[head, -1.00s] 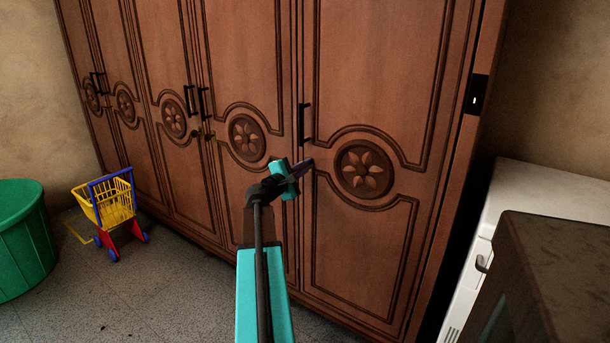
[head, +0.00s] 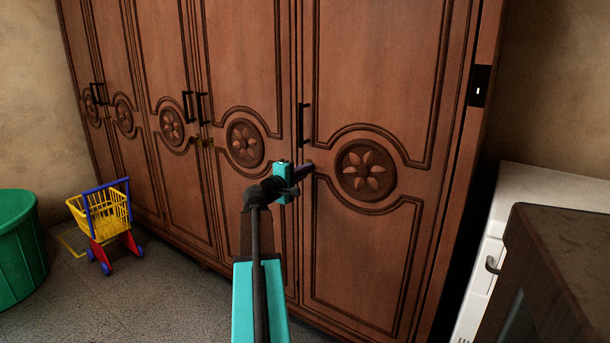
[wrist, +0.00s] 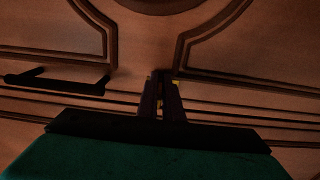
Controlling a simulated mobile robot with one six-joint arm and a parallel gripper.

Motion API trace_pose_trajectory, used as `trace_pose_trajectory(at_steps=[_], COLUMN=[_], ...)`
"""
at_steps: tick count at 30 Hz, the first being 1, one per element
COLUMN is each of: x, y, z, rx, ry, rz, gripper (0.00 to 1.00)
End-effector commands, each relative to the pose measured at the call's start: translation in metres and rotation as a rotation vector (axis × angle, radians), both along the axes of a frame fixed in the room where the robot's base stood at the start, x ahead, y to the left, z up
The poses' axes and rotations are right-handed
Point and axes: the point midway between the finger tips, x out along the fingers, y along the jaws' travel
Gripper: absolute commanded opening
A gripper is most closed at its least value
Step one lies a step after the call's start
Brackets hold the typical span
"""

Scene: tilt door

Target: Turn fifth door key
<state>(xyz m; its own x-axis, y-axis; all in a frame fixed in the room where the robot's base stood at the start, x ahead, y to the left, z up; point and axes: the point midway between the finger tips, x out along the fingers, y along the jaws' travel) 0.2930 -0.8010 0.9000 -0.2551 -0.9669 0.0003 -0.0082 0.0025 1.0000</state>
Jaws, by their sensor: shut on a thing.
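The fifth door (head: 385,90) is the wide rightmost door of the brown wooden wardrobe, and it looks closed. My gripper (head: 308,168) is at its left edge, just below the black handle (head: 304,123). In the wrist view my gripper (wrist: 160,88) is shut on the key (wrist: 159,103). Only small brass-coloured bits of the key show between and beside the dark fingers. The rest of the key and its keyhole are hidden by the fingers. The handle (wrist: 58,80) lies to the left in the wrist view, apart from the fingers.
Another brass-coloured key (head: 207,142) shows on a door further left. A yellow, blue and red toy cart (head: 104,220) and a green tub (head: 20,250) stand on the floor at left. A white appliance (head: 530,215) and a dark cabinet (head: 560,265) stand at right.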

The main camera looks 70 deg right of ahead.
Motion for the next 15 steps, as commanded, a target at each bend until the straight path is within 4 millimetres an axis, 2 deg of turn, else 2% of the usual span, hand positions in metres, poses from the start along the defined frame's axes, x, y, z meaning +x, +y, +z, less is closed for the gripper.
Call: trace_pose_trajectory(at_steps=[12, 13, 15], x=[0.0013, 0.0013, 0.0011], y=[-0.0002, -0.0002, -0.0002], z=[0.0005, 0.0005, 0.0004], rx=[-0.002, -0.002, -0.002], ry=[-0.009, -0.009, -0.009], rz=[0.003, 0.003, 0.002], gripper=[0.0, 0.11, 0.23])
